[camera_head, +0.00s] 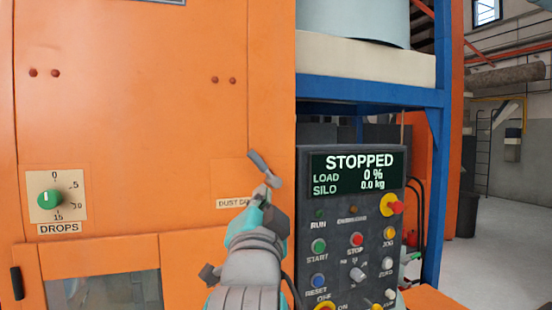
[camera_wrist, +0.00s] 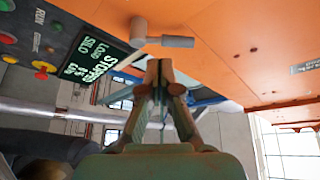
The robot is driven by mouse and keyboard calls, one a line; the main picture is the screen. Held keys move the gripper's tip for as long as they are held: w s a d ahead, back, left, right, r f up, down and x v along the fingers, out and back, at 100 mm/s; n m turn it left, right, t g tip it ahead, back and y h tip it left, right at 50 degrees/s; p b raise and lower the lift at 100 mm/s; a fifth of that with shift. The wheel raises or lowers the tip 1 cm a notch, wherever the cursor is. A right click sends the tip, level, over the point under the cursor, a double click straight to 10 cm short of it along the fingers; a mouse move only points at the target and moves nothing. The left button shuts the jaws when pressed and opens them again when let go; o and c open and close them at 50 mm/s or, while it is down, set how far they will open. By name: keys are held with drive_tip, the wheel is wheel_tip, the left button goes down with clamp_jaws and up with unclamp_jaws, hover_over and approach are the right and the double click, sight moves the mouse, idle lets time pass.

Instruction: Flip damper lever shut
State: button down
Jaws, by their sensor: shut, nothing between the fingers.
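The damper lever (camera_head: 262,165) is a small grey lever on the orange panel, just above the partly hidden "DUST D..." label (camera_head: 232,202). In the head view it slants down to the right. The wrist view shows its round grey hub (camera_wrist: 139,27) and short cylindrical handle (camera_wrist: 178,42). My gripper (camera_head: 264,192) is shut and empty, with its tips just below the lever's lower end. In the wrist view the closed fingertips (camera_wrist: 158,64) point at the lever, close to the handle. I cannot tell whether they touch it.
The control box (camera_head: 350,230) stands close to the right of my gripper, with a "STOPPED" display (camera_head: 354,175) and several buttons. A red and yellow knob (camera_head: 391,205) sticks out from it. A green DROPS dial (camera_head: 50,199) is at the left. Floor at the far right is open.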

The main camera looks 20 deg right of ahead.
sight(262, 168)
wheel_tip(262, 168, up, 6)
drive_tip(key=s+d+m+h, duration=0.1)
drive_tip(key=s+m, duration=0.1)
drive_tip(key=shift+s+d+f, duration=0.15)
drive_tip(key=shift+s+d, duration=0.2)
drive_tip(key=shift+d, duration=0.05)
drive_tip(key=shift+w+d+r, duration=0.1)
drive_tip(key=shift+w+d, duration=0.1)
drive_tip(key=shift+w, duration=1.35)
drive_tip(key=shift+w+d+r, duration=0.15)
drive_tip(key=shift+w, duration=1.45)
drive_tip(key=shift+w+d+r, duration=0.1)
drive_tip(key=shift+w+d, duration=0.1)
drive_tip(key=shift+w, duration=1.35)
drive_tip(key=shift+a, duration=0.1)
